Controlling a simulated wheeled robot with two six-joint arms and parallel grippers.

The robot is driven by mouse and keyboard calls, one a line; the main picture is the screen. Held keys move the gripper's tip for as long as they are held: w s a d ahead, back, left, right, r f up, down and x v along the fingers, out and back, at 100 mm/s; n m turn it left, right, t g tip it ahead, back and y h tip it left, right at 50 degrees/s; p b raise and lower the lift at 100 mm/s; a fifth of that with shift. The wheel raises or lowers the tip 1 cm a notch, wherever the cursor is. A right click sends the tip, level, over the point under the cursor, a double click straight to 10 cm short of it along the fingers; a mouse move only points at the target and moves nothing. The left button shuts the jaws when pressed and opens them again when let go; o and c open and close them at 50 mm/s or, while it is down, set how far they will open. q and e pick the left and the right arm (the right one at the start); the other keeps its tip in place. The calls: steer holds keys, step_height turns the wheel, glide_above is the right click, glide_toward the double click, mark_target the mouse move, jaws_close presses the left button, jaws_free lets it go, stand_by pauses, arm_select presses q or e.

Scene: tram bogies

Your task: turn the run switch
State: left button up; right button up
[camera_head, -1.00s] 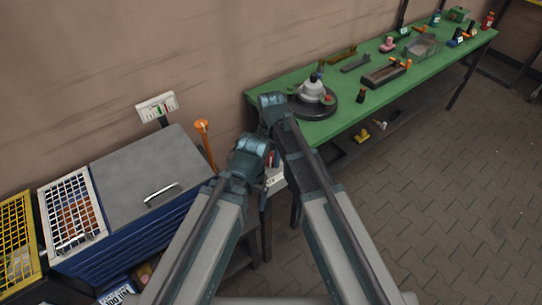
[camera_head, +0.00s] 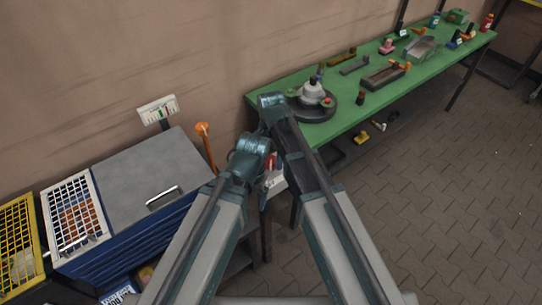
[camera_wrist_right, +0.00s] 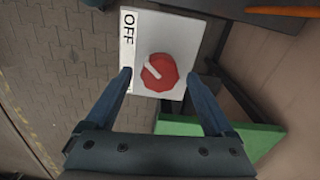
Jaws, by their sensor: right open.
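The run switch is a red round knob (camera_wrist_right: 160,73) with a white mark, on a white box (camera_wrist_right: 190,27) labelled OFF. The mark slants toward the upper left in the right wrist view. In the head view the white box (camera_head: 275,180) shows small and partly hidden behind my arms, below the green bench's near end. My right gripper (camera_wrist_right: 158,76) is open, with one finger on each side of the knob. I cannot tell whether the fingers touch it. My left gripper's fingers are not visible in the head view.
A green bench (camera_head: 345,122) with tools and a round dark fixture (camera_head: 315,105) stands to the right. A grey-lidded blue cabinet (camera_head: 150,170), an orange-topped post (camera_head: 206,145) and wire baskets (camera_head: 75,210) are on the left. Paved floor (camera_head: 420,200) is open at right.

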mark_target(271, 160)
step_height(271, 160, up, 12)
steer(key=p, duration=1.1)
steer(key=shift+r+p, duration=0.2)
steer(key=shift+p, duration=0.1)
steer(key=shift+f, duration=0.2)
step_height(271, 160, down, 13)
steer(key=b, duration=1.3)
steer(key=shift+r, duration=0.1)
